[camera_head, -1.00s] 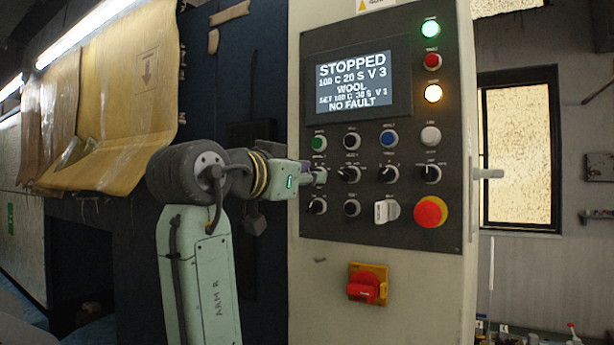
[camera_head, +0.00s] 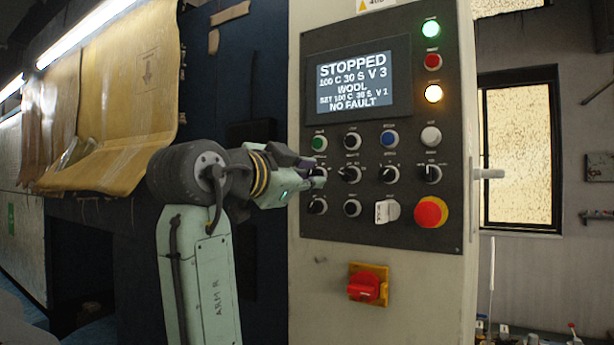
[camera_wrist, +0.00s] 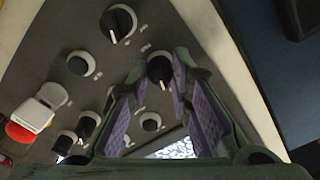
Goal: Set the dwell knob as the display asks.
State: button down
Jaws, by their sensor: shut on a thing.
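The display (camera_head: 355,84) reads STOPPED, 100 C 30 S V 3, WOOL, SET 100 C 30 S V 1, NO FAULT. My gripper (camera_head: 318,178) is at the left end of the panel's middle knob row, shut on the dwell knob there. In the head view my fingers mostly hide that knob. In the wrist view the black dwell knob (camera_wrist: 160,69), with its white pointer line, sits between the purple-padded fingertips of my gripper (camera_wrist: 164,76). The label beside the knob is too small to read.
Close to the right are more selector knobs (camera_head: 349,174). Below are a white switch (camera_head: 387,211) and a red emergency button (camera_head: 431,212). A red isolator (camera_head: 364,287) is lower down. A handle (camera_head: 488,174) sticks out on the right.

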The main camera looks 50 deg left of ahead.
jog(key=c, duration=1.4)
grip_release()
jog(key=shift+c, duration=0.2)
jog(key=shift+s, duration=0.1)
jog(key=v, duration=1.2)
